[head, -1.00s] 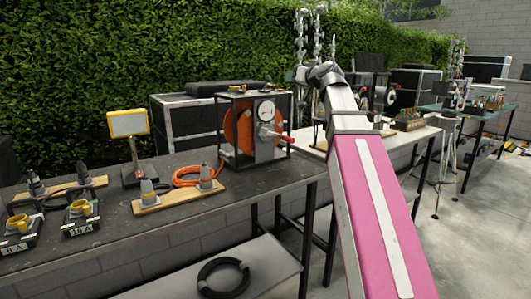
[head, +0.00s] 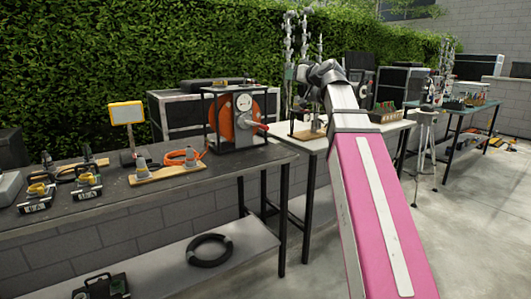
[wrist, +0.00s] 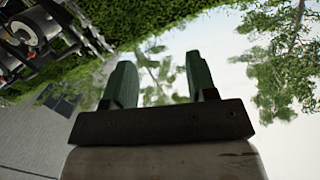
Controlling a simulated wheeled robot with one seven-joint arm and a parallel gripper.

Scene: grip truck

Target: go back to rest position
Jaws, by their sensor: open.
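My gripper (wrist: 163,85) shows in the wrist view with its two green fingers apart and nothing between them. It points up toward sky and tree branches. In the head view my pink and silver arm reaches up and away from me; the gripper itself is hard to make out at its far end.
A dark bench (head: 100,205) on the left bears an orange cable reel (head: 235,118), a small yellow-framed panel (head: 127,113) and several connectors. A black cable coil (head: 210,250) lies on its lower shelf. A tripod (head: 424,150) stands right of my arm. Concrete floor (head: 470,230) is clear at right.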

